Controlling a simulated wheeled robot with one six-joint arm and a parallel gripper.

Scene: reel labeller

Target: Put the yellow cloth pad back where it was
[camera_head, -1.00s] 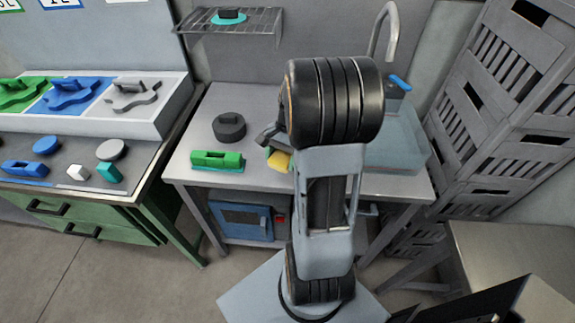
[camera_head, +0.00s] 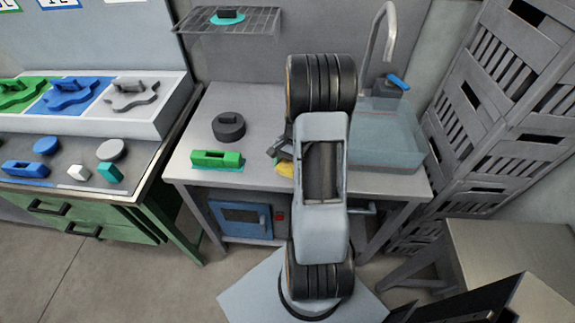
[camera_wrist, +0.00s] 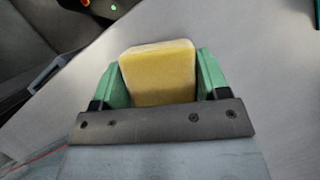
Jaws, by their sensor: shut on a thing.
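The yellow cloth pad (camera_wrist: 158,75) sits between the green fingers of my gripper (camera_wrist: 160,80) in the wrist view, with a finger against each side. In the head view the pad (camera_head: 285,169) shows as a small yellow patch at the left of my arm, over the front part of the grey metal table (camera_head: 202,127). My arm hides most of the gripper there. I cannot tell whether the pad touches the tabletop.
A green block-like piece (camera_head: 217,160) and a dark round piece with a knob (camera_head: 229,127) stand on the table left of the pad. A sink basin (camera_head: 392,135) with a tap (camera_head: 385,35) is at the right. A wire shelf (camera_head: 229,22) hangs above.

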